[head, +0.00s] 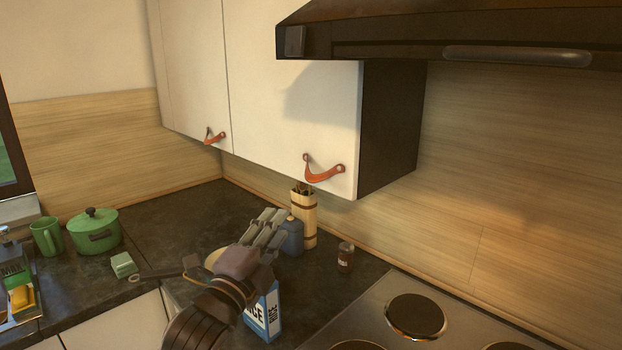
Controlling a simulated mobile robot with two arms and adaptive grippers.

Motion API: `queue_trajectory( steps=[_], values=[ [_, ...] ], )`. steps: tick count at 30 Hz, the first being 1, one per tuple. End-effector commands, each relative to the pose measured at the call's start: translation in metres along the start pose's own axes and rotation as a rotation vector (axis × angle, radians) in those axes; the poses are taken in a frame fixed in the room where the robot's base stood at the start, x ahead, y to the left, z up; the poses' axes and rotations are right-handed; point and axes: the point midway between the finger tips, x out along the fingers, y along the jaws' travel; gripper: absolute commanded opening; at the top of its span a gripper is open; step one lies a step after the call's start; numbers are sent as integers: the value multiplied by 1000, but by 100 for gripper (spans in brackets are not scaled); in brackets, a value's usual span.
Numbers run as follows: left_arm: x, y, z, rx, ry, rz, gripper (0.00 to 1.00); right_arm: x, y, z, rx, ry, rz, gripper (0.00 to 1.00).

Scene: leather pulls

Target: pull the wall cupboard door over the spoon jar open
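The wall cupboard door (285,110) over the spoon jar is white and looks shut. Its orange-red leather pull (323,174) hangs near the lower right corner, fixed at both ends. The spoon jar (309,228), pale with dark bands and utensil tops showing, stands on the counter below, partly hidden behind a blue container. My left gripper (273,224) is in front of the jar, below and left of the pull and clear of it. Its fingers point up and right; their gap is not clear from here. My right gripper is not in view.
A second white door (195,70) with its own leather pull (214,137) adjoins on the left. A dark range hood (440,35) juts out at upper right. A blue container (292,237), small brown jar (345,257), carton (268,316), green pot (95,232) and hob (460,308) are below.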

Motion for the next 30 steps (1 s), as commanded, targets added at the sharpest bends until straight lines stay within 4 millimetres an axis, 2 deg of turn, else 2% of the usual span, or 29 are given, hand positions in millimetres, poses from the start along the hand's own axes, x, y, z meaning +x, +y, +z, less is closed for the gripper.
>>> queue_trajectory(
  steps=[5,21,30],
  values=[
    [17,-8,-2,17,7,-13,32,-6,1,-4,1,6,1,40],
    [122,-9,-3,14,5,-10,32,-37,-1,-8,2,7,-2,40],
    [163,-8,-3,14,5,-10,32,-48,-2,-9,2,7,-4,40]
  ],
)
